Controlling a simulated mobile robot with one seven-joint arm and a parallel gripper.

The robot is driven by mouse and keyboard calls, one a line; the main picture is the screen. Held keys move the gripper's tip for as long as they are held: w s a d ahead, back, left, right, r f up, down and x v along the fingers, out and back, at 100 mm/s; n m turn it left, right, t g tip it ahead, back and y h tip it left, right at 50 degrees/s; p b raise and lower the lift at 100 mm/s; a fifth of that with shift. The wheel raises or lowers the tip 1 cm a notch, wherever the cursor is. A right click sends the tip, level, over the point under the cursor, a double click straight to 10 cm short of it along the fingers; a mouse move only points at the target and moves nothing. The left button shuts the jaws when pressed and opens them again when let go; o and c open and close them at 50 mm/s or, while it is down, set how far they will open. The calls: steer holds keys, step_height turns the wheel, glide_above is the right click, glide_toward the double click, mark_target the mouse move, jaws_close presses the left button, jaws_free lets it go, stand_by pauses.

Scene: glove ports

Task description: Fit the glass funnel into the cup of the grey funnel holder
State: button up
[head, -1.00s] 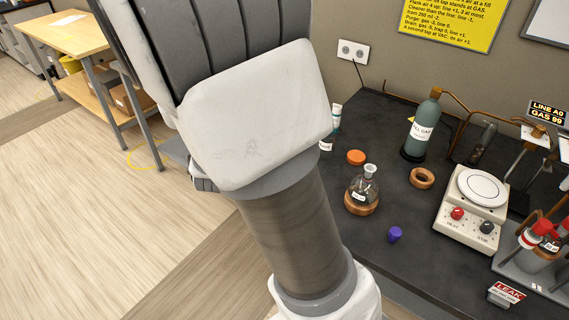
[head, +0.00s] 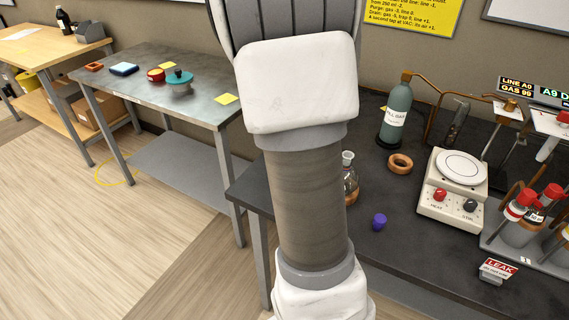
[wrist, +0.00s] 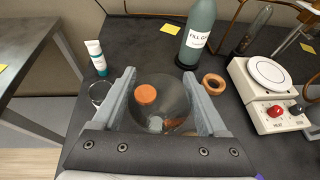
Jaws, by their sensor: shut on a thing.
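In the wrist view my gripper (wrist: 162,100) is shut on a clear, round glass piece (wrist: 172,90), which looks like the glass funnel. Its wide, faint outline fills the space between the fingers, and an orange cap (wrist: 146,94) shows through it. The piece is off the bench, but its height is hard to judge. A small round ring or cup (wrist: 98,92) shows just left of the left finger; I cannot tell whether it belongs to the grey funnel holder. In the head view my arm hides the gripper and the glass piece.
On the dark bench stand a green fill-gas bottle (head: 397,115), a cork ring (head: 400,163), a hotplate (head: 452,190), a purple stopper (head: 379,222) and a flask (head: 349,180) partly behind my arm. A white tube (wrist: 96,57) stands at left. A steel table (head: 150,95) is left of a gap.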

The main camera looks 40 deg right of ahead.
steer(key=shift+w+a+f, duration=1.1)
steer(key=shift+a+f, duration=0.25)
steer(key=shift+f, duration=0.35)
steer(key=shift+w+a+f, duration=1.15)
steer(key=shift+a+f, duration=0.15)
steer(key=shift+f, duration=0.4)
steer(key=shift+w+a+f, duration=1.1)
steer(key=shift+a+f, duration=0.25)
steer(key=shift+f, duration=0.35)
steer(key=shift+f+b, duration=0.4)
steer(key=shift+b, duration=0.3)
steer(key=o, duration=1.2)
steer(key=shift+o, duration=0.2)
steer(key=shift+r, duration=0.15)
